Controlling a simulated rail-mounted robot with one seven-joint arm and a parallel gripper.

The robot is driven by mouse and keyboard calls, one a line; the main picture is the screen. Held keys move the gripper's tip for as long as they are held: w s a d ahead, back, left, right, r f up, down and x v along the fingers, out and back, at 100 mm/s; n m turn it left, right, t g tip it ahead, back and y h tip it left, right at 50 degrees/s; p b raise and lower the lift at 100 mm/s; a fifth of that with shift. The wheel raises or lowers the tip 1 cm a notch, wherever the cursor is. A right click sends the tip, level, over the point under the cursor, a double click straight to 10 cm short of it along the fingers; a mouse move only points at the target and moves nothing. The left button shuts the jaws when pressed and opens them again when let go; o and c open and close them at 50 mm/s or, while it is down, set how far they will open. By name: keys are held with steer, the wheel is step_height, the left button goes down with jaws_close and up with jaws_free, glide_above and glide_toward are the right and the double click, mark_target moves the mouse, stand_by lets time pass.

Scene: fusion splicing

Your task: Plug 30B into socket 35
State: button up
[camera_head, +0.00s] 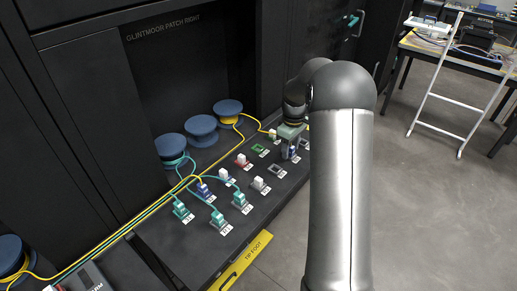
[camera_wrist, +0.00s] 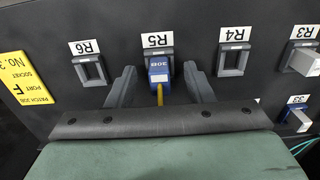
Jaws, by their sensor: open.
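The blue plug marked 30B (camera_wrist: 158,70) sits at the grey socket labelled R5 in the wrist view, with a yellow cable leading from it toward my gripper body. My gripper (camera_wrist: 160,74) is open, with one finger on each side of the plug and a visible gap on both sides. In the head view my gripper (camera_head: 291,143) is low over the far right end of the sloped panel, and my arm hides part of that area. I cannot make out a socket labelled 35 in either view; the gripper body covers the lower middle of the wrist view.
Empty sockets R6 (camera_wrist: 91,70) and R4 (camera_wrist: 233,60) flank R5. A grey plug (camera_wrist: 304,61) is at R3, and a blue-framed white plug (camera_wrist: 299,119) is by label 33. Teal plugs (camera_head: 181,209) and blue spools (camera_head: 228,107) with cables crowd the panel's left and back.

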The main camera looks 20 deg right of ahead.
mark_target(291, 146)
jaws_close()
steer(key=shift+r, duration=0.1)
steer(key=shift+r+p, duration=1.95)
steer(key=shift+r, duration=1)
